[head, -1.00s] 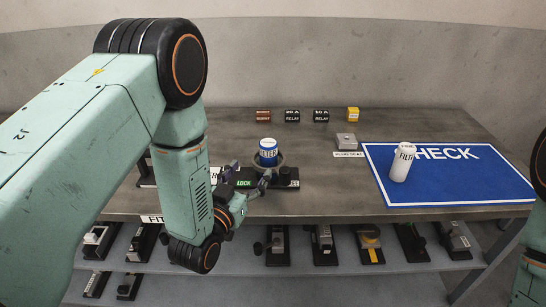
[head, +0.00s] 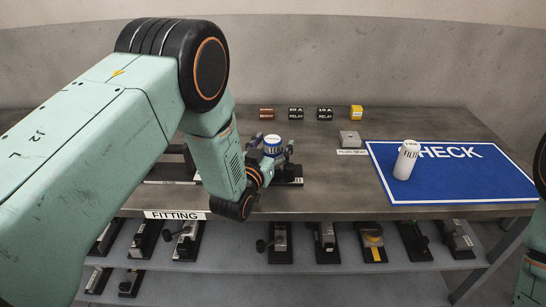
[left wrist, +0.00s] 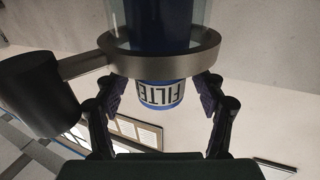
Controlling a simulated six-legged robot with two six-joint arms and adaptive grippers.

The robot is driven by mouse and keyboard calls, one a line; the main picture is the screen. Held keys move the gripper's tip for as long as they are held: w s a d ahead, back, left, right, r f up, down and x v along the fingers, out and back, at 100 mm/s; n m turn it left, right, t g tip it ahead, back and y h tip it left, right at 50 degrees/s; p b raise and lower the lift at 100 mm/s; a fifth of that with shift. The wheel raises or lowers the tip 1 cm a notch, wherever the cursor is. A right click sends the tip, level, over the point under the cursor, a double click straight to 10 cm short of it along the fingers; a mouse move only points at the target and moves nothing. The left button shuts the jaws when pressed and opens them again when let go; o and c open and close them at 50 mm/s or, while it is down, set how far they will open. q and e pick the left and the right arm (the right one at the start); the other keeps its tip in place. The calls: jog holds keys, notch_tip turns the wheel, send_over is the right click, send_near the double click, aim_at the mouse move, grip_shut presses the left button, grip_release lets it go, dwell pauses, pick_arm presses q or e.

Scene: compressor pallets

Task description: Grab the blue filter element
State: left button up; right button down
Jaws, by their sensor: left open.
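The blue filter element (head: 271,148), with a white top, stands upright in a holder (head: 291,174) on the workbench. In the left wrist view its blue and white end, lettered FILTE (left wrist: 160,93), shows beside the grey metal ring (left wrist: 205,45) of the holder. My left gripper (head: 269,156) is open, with one finger on each side of the filter element. In the left wrist view small gaps seem to remain between the fingertips (left wrist: 163,95) and the filter; I cannot tell about contact. My right gripper is out of view.
A white filter (head: 407,160) stands on the blue CHECK mat (head: 460,180) at the right. Relays (head: 296,114) and a yellow block (head: 356,112) sit at the back. A grey block (head: 349,139) stands beside the mat. Several fixtures fill the shelf (head: 350,276) below.

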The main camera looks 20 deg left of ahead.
pick_arm(q)
jog(key=shift+s+a+r, duration=0.1)
jog(key=shift+s+r, duration=0.1)
jog(key=shift+s, duration=0.1)
jog(key=shift+c, duration=1.4)
jog(key=shift+w+f, duration=0.2)
jog(key=shift+w, duration=0.05)
jog(key=c, duration=0.4)
jog(key=shift+s+r, duration=0.15)
jog(key=c, duration=0.6)
